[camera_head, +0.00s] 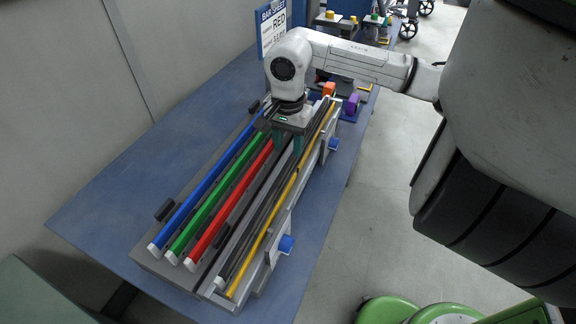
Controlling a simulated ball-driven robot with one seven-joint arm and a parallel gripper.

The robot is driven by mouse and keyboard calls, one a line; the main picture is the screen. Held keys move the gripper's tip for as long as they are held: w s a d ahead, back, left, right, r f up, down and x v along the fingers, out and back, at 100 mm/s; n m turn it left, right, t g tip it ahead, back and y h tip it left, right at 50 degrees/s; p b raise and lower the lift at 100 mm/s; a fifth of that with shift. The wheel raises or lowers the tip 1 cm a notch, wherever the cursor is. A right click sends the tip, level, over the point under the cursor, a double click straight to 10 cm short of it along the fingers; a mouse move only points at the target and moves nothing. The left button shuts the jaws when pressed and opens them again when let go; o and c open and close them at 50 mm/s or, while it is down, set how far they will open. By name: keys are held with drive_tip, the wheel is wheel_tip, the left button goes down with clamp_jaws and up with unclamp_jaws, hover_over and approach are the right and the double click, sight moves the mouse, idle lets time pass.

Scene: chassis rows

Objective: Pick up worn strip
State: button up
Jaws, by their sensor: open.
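My gripper (288,144) points down over the far half of the strip rows, with its two dark green fingers apart. A long dark strip (240,252) lies in the pale fixture (214,292), beside a yellow strip (262,232). It looks like the worn strip, but no wear mark is clear. The gripper is above the far part of this dark strip; I cannot tell whether the fingers straddle or touch it. The gripper and wrist hide some of the rows there.
Blue (203,190), green (213,202) and red (228,206) strips lie on a grey rack to the left. Orange (329,89) and purple (352,103) blocks sit beyond the rack. The blue table (100,205) is clear at left.

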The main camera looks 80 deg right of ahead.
sight(288, 161)
drive_tip(key=shift+f+p, duration=0.85)
drive_tip(key=shift+f, duration=1.6)
drive_tip(key=shift+c, duration=0.3)
clamp_jaws()
